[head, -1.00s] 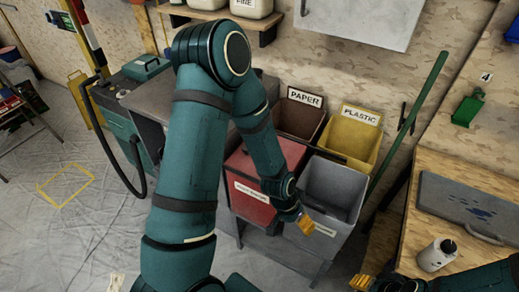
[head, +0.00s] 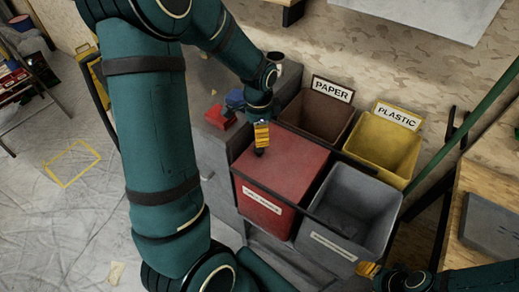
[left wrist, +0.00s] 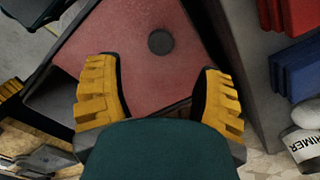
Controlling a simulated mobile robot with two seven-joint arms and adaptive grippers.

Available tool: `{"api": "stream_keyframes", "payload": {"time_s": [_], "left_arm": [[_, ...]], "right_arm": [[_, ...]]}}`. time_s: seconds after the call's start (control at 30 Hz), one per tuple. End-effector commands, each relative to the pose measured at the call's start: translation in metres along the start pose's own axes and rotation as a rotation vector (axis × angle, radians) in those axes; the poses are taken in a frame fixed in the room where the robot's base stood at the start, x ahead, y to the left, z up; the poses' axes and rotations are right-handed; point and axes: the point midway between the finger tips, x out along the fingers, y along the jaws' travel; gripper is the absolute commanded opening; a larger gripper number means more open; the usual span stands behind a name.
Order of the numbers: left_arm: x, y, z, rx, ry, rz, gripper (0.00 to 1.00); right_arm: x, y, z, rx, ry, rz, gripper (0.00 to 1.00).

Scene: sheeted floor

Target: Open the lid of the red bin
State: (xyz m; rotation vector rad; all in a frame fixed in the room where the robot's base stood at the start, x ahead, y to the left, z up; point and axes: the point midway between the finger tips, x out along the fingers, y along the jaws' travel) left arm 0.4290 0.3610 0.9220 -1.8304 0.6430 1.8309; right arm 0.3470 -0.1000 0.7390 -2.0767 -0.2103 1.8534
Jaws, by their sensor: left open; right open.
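The red bin (head: 266,212) has its red lid (head: 294,154) lying shut on top, with a pale label on its front. My left gripper (head: 261,143) is above the lid's back left part, pointing down. In the left wrist view the lid (left wrist: 120,45) lies beyond the two yellow fingers (left wrist: 160,75), which are wide apart with nothing between them. A dark round knob (left wrist: 160,41) shows on the lid, ahead of the fingers. I cannot tell whether the fingers touch the lid. My right gripper (head: 370,270) is at the grey bin's lower right, open.
A brown PAPER bin (head: 318,112) and a yellow PLASTIC bin (head: 385,147) stand behind. An open grey bin (head: 350,210) is to the right. Red and blue blocks (head: 220,115) and a can (head: 275,60) sit on the grey counter at left. A green pole (head: 470,125) leans at right.

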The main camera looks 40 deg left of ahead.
Motion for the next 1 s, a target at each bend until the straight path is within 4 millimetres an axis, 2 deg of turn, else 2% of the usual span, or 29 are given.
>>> {"api": "stream_keyframes", "payload": {"time_s": [0.03,0.2,0.4,0.57,0.87,1.0], "left_arm": [[0.014,0.001,0.001,0.000,-0.004,0.004,0.68],[0.046,0.001,0.000,-0.001,-0.003,0.003,0.68],[0.070,0.000,0.000,-0.001,-0.001,0.002,0.68],[0.078,0.000,0.000,-0.002,0.000,0.001,0.68],[0.079,0.000,0.000,-0.002,0.001,0.000,0.70],[0.079,0.000,0.000,-0.002,0.001,0.000,0.21]], "right_arm": [[0.005,0.002,0.000,0.000,0.002,0.000,0.47],[0.013,0.005,-0.001,-0.001,0.006,0.000,0.47],[0.019,0.007,-0.002,-0.002,0.009,0.000,0.47],[0.020,0.007,-0.003,-0.002,0.011,0.000,0.47],[0.020,0.007,-0.003,-0.002,0.011,0.000,0.47],[0.020,0.007,-0.003,-0.002,0.011,0.000,0.47]]}}
